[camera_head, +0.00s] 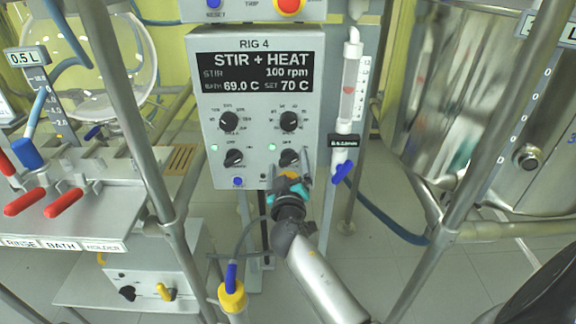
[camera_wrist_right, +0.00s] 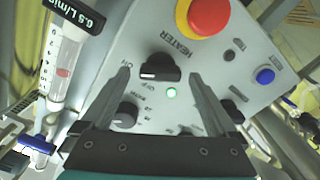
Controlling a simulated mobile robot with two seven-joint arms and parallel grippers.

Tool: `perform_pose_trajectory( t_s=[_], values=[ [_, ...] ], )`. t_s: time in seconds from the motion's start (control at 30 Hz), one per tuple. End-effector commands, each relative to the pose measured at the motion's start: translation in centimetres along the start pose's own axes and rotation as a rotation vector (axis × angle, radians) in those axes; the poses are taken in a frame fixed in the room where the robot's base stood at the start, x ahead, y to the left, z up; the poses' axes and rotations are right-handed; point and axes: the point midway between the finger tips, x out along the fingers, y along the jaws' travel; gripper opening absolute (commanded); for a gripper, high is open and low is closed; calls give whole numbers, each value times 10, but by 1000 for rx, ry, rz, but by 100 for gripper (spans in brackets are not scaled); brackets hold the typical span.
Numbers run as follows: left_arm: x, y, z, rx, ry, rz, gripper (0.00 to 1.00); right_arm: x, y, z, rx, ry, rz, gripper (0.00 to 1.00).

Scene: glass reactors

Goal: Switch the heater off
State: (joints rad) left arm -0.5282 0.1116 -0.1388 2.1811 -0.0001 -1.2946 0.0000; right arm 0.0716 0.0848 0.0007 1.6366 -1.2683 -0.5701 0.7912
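The rig 4 control box (camera_head: 210,100) hangs ahead, its display reading STIR + HEAT, 100 rpm, bath 69.0 C, set 70 C. The heater switch (camera_head: 289,157) is the black knob at its lower right; a green light (camera_head: 272,147) glows beside it. In the right wrist view the heater switch (camera_wrist_right: 160,68) is labelled HEATER and the green light (camera_wrist_right: 171,92) is lit. My right gripper (camera_head: 287,170) is open, its fingertips (camera_wrist_right: 160,74) on either side of the switch with gaps showing. Whether they reach its depth is unclear. My left gripper is out of view.
The stirrer-side switch (camera_head: 233,158) with its own green light is to the left; two dials (camera_head: 229,119) (camera_head: 289,121) sit above. A flowmeter tube (camera_head: 350,85) stands close right. Metal frame poles (camera_head: 118,95) cross in front.

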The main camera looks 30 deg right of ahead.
Motion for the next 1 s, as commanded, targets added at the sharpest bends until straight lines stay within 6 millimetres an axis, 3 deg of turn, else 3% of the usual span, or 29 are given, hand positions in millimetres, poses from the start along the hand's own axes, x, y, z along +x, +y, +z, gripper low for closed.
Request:
perform_pose_trajectory(
  t_s=[0.07, 0.73, 1.0],
  values=[
    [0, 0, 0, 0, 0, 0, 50, 0, 0, 0, 0, 0, 0, 85],
    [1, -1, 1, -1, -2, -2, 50, 0, 0, 0, 0, 0, 0, 10],
    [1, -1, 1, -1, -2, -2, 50, -1, 0, 0, -27, -1, 0, 9]
  ],
)
